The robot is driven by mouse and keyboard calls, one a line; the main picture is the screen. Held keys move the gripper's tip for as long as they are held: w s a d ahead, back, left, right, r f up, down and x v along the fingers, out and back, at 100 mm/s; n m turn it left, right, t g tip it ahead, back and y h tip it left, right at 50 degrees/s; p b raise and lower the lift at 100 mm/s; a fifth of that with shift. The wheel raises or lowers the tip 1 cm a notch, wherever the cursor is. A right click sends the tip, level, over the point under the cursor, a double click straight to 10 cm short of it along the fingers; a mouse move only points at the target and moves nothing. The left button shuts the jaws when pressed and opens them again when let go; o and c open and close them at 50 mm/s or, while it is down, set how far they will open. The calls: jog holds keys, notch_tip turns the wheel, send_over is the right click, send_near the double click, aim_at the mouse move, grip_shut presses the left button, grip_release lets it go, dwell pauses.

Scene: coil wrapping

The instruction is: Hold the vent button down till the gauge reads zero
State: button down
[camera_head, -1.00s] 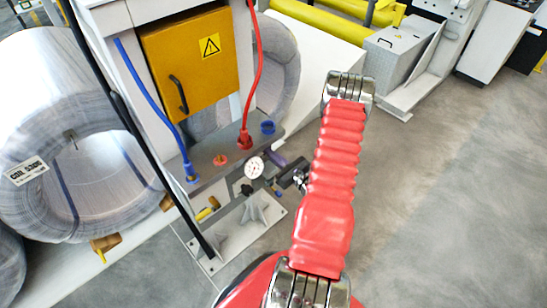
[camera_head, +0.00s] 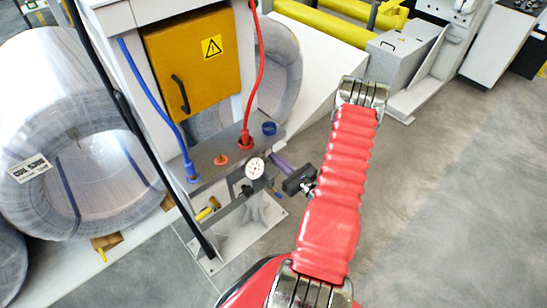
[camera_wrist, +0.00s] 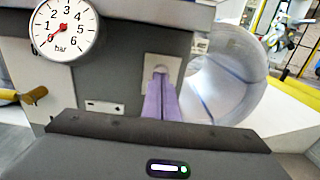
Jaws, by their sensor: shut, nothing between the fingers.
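The round white pressure gauge (camera_wrist: 64,28), marked in bar, is at the upper left of the wrist view. Its red needle points down-left, at or very near the 0 mark. In the head view the gauge (camera_head: 255,168) sits on the front of the grey panel below the cabinet. My gripper (camera_wrist: 159,78) is shut and empty, its purple fingers together and pointing at a pale square plate (camera_wrist: 172,63) on the panel, right of the gauge. The fingertips cover the plate's middle. The vent button is hidden there, so I cannot tell whether they touch it.
A blue hose (camera_head: 150,100) and a red hose (camera_head: 258,80) run down to the panel's top ledge, beside a blue cap (camera_head: 268,128) and an orange fitting (camera_head: 220,159). A yellow-handled valve (camera_head: 206,213) is left of the gauge. A wrapped coil (camera_head: 112,180) stands left. Open floor lies right.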

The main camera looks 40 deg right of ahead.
jog(key=s, duration=1)
jog(key=shift+s+a, duration=0.15)
jog(key=shift+s, duration=0.25)
jog(key=shift+f, duration=0.15)
